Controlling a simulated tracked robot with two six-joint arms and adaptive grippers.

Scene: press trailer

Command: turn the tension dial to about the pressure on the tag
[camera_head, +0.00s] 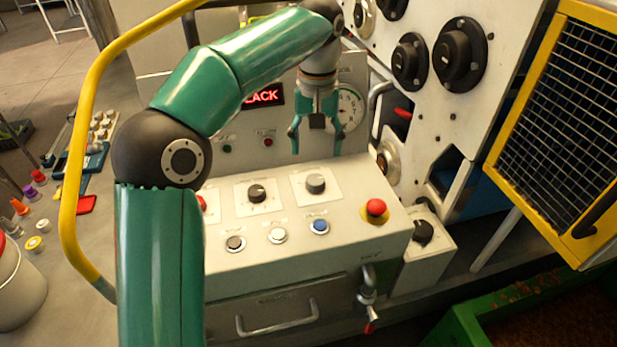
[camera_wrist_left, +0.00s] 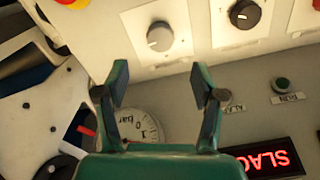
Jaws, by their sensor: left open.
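On the sloped control panel (camera_head: 285,262), a grey dial (camera_head: 316,184) sits on a white plate, with a black dial (camera_head: 257,193) to its left. Their labels are too small to read, so I cannot tell which is the tension dial. My left gripper (camera_head: 316,145) is open and empty, fingers pointing down, above and behind the grey dial, apart from it. In the left wrist view the grey dial (camera_wrist_left: 160,37) lies beyond the open fingertips, slightly off-white with a pointer mark. A round gauge (camera_head: 352,108) is partly hidden behind the gripper. I see no readable pressure tag.
A red emergency button (camera_head: 376,207) and a blue button (camera_head: 320,227) are close by on the panel. A lit red display (camera_head: 263,95) is partly covered by my left arm; it reads SLACK in the wrist view (camera_wrist_left: 268,161). A yellow mesh guard (camera_head: 560,125) stands at right.

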